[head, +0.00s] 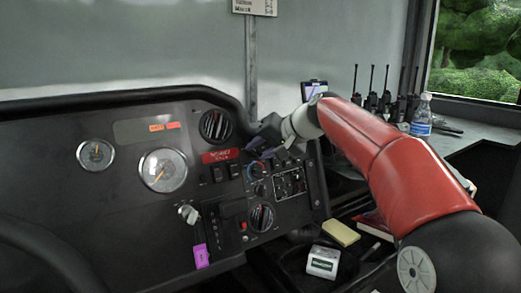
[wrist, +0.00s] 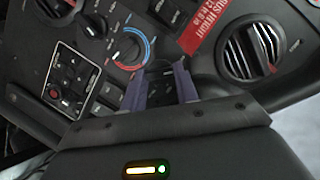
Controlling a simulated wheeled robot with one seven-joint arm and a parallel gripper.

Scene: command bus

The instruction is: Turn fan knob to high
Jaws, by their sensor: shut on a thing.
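My gripper (head: 266,142) reaches from the right to the dashboard's control panel. In the wrist view its two purple-grey fingers (wrist: 161,88) are shut on the dark fan knob (wrist: 160,70), in line with two other knobs. The fingers hide most of this knob, and its pointer and setting marks cannot be read. Next to it is a temperature knob (wrist: 125,48) with a blue and red arc, which also shows in the head view (head: 257,168). Beyond that is another small dark knob (wrist: 95,25).
A round air vent (wrist: 252,50) and a red label (wrist: 205,27) are close to the gripper. Dark switches (head: 225,172) lie to its left and a white-outlined switch block (head: 290,183) lies below right. A bottle (head: 422,115) and several radios (head: 385,100) stand at the right.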

